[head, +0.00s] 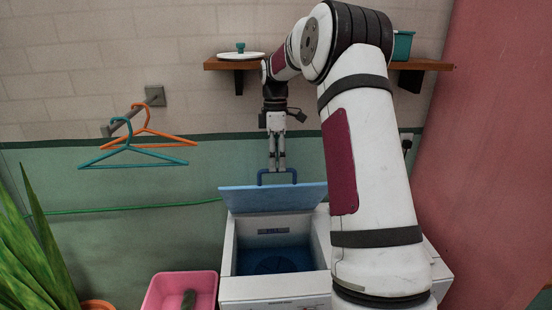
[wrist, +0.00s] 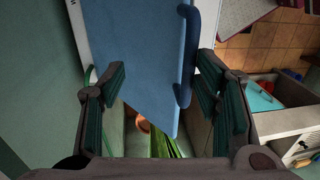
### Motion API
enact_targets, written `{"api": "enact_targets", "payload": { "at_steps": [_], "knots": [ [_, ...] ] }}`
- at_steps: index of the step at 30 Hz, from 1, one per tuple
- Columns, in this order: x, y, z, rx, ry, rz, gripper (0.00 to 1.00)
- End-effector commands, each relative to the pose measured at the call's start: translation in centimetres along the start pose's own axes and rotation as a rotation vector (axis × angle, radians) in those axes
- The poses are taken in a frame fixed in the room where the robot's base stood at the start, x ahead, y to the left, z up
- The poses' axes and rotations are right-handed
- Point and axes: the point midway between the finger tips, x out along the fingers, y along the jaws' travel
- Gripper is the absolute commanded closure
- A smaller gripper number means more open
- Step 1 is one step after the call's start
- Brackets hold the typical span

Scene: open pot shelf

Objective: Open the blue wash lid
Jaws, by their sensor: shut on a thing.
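The blue wash lid (head: 272,199) is raised and tilted up at the back of the white washer (head: 228,262). The washer's opening shows a dark blue tub (head: 275,262). The lid's dark blue handle (head: 262,178) stands at its upper edge. My gripper (head: 278,167) points down from above and is shut on the handle. In the wrist view the lid (wrist: 135,50) fills the upper middle, and the handle (wrist: 186,70) lies near the right finger; the exact contact is hard to see.
A pink basin (head: 160,290) with a dark object stands left of the washer. Teal and orange hangers (head: 125,150) hang from a wall rod. A wooden shelf (head: 225,66) above holds a white pot lid (head: 241,55) and a teal pot (head: 403,45). A plant is at far left.

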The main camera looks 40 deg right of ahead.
Motion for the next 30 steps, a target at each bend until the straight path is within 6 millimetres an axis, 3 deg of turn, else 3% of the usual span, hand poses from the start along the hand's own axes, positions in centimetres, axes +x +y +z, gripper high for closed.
{"api": "enact_targets", "payload": {
  "at_steps": [8, 13, 17, 24, 30],
  "knots": [
    [0.4, 0.4, 0.4, 0.006, -0.004, 0.006, 0.67],
    [-0.4, 0.4, 0.4, 0.006, -0.003, 0.008, 0.69],
    [-2.5, 0.4, 0.3, 0.006, -0.003, 0.011, 0.69],
    [-7.7, 0.1, 0.1, 0.002, 0.0, 0.008, 0.69],
    [-10.8, 0.0, 0.0, 0.001, 0.0, 0.005, 0.69]
  ]
}}
